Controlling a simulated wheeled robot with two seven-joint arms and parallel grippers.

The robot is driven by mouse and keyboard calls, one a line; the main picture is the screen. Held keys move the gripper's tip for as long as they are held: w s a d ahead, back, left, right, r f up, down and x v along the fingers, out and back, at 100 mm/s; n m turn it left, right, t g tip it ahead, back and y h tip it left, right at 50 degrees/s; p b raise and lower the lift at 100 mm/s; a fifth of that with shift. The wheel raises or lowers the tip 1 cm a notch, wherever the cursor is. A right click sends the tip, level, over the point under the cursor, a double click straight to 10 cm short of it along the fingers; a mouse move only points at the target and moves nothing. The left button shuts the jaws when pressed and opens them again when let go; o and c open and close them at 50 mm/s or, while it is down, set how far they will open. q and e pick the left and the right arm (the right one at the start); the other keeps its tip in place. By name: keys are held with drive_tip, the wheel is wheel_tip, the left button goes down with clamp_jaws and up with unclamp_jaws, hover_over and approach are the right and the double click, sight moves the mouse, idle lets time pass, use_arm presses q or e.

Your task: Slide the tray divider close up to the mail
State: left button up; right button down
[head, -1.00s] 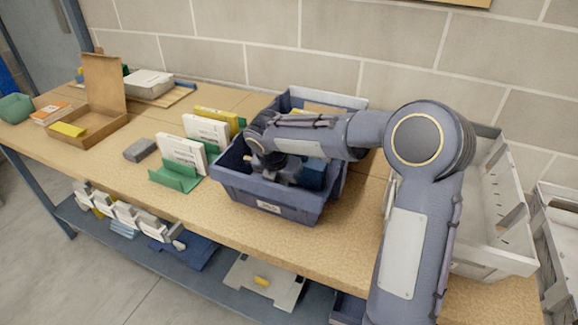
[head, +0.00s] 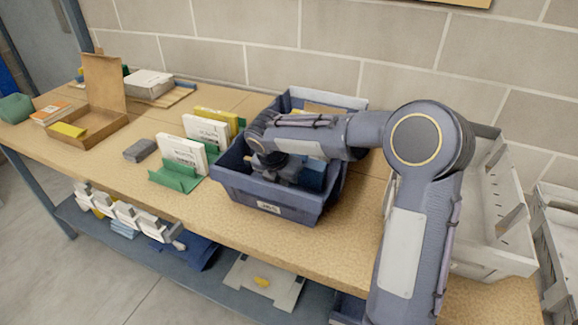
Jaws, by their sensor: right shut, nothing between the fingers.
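A blue-grey tray (head: 268,200) with a small label on its front wall stands on the table. Tan mail (head: 325,109) shows at its back, partly hidden by my right arm. A darker blue piece (head: 313,176), which looks like the tray divider, shows inside, right of my gripper. Most of it is hidden. My right gripper (head: 282,174) reaches down into the tray beside that piece, shut with nothing held. I cannot tell whether it touches the piece. My left gripper is not in view.
Green holders (head: 178,179) with white and yellow mail stand left of the tray. A grey block (head: 140,150) and an open cardboard box (head: 97,125) lie farther left. A pale crate (head: 500,205) stands on the right, partly behind my arm. The table's front edge is clear.

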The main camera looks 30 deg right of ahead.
drive_tip(key=shift+w+d, duration=0.1)
drive_tip(key=shift+w+d+p, duration=0.7)
drive_tip(key=shift+d+p, duration=0.1)
drive_tip(key=shift+d, duration=0.1)
drive_tip(key=shift+w+d+p, duration=0.7)
drive_tip(key=shift+d+p, duration=0.05)
drive_tip(key=shift+d, duration=0.15)
drive_tip(key=shift+w+d+p, duration=0.35)
drive_tip(key=shift+d+p, duration=0.05)
drive_tip(key=shift+p, duration=0.1)
drive_tip(key=shift+w+d, duration=0.1)
drive_tip(key=shift+w+d+p, duration=0.2)
drive_tip(key=shift+d+p, duration=0.15)
drive_tip(key=shift+w+d+p, duration=0.65)
drive_tip(key=shift+d+p, duration=0.15)
drive_tip(key=shift+p, duration=0.2)
idle(1.7)
drive_tip(key=shift+a, duration=0.1)
